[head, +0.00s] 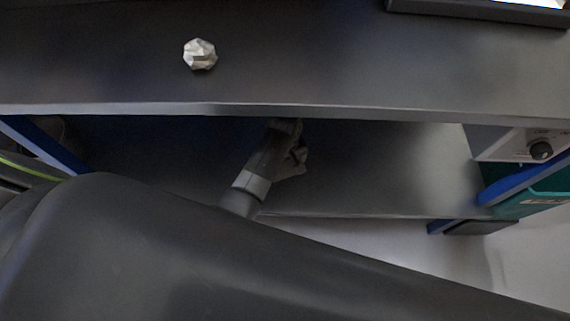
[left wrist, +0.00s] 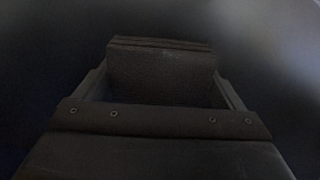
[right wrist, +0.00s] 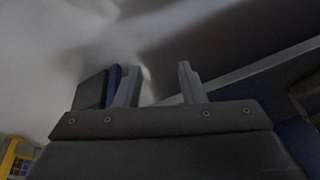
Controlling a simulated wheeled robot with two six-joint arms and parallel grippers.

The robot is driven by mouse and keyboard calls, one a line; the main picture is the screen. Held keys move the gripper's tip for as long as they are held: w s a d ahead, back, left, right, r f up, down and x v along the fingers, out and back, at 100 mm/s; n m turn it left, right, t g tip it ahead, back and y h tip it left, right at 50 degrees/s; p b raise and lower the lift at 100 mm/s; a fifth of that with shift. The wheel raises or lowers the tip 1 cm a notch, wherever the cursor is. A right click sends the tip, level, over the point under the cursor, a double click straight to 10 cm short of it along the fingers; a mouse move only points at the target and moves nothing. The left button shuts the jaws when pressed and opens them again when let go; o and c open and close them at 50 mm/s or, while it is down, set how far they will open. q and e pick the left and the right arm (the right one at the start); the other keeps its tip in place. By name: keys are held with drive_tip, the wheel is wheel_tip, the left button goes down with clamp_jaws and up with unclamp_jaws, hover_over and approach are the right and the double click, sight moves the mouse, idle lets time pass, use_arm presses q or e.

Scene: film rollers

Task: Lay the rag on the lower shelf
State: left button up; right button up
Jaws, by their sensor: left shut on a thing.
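My left gripper (head: 292,145) reaches in under the upper shelf, over the lower shelf (head: 390,175). In the left wrist view the jaws (left wrist: 160,75) are shut on a dark, layered, flat-faced thing, which looks like the folded rag (left wrist: 160,78). The picture is dim, and I cannot tell whether the rag touches the lower shelf. My right gripper (right wrist: 158,85) is open and empty in the right wrist view. It does not show in the head view.
Blue posts stand at both sides. A grey unit with a black knob (head: 541,150) is at the right. The lower shelf's right part looks clear.

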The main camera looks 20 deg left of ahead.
use_arm(q)
drive_tip(key=shift+f, duration=0.2)
drive_tip(key=shift+f, duration=0.15)
drive_tip(key=o, duration=0.7)
